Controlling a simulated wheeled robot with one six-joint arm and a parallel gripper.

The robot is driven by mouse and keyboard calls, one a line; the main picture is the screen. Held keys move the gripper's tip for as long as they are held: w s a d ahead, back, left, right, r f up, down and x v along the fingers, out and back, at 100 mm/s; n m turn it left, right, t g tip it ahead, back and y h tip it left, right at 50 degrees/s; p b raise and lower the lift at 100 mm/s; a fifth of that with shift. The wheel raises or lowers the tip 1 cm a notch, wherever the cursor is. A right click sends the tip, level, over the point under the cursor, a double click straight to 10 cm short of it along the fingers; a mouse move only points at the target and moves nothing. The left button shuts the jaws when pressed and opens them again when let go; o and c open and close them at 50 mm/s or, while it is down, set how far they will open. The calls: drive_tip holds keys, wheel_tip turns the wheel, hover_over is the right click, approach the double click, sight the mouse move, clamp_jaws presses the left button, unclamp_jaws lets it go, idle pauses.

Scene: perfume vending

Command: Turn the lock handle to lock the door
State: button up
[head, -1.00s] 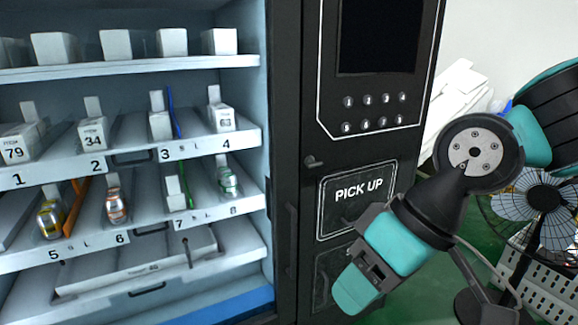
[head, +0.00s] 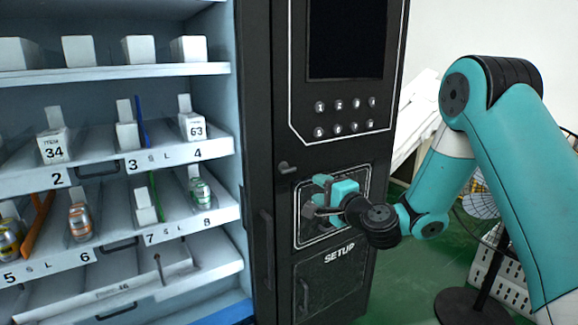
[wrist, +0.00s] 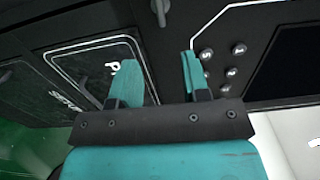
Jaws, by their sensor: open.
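The lock handle (head: 287,168) is a small dark lever with a rounded hub, on the black front panel (head: 262,120) of the vending machine. It sits just above and left of the pick-up panel, and its bar points to the right. My gripper (head: 318,199) is in front of the pick-up panel, below and right of the handle and apart from it. In the wrist view, my gripper (wrist: 160,62) has its two teal fingers spread with nothing between them. A pale rounded part at the top edge there may be the handle, partly cut off.
A screen and round keypad buttons (head: 340,105) are above the handle. A vertical door pull (head: 266,235) and a SETUP panel (head: 335,280) are lower down. Open shelves (head: 120,170) with boxes and bottles are at left. A fan (head: 482,200) stands at right behind my arm.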

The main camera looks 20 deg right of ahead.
sight(290, 172)
drive_tip(key=p+x, duration=0.7)
drive_tip(key=x, duration=0.7)
drive_tip(key=shift+w+a, duration=0.1)
clamp_jaws()
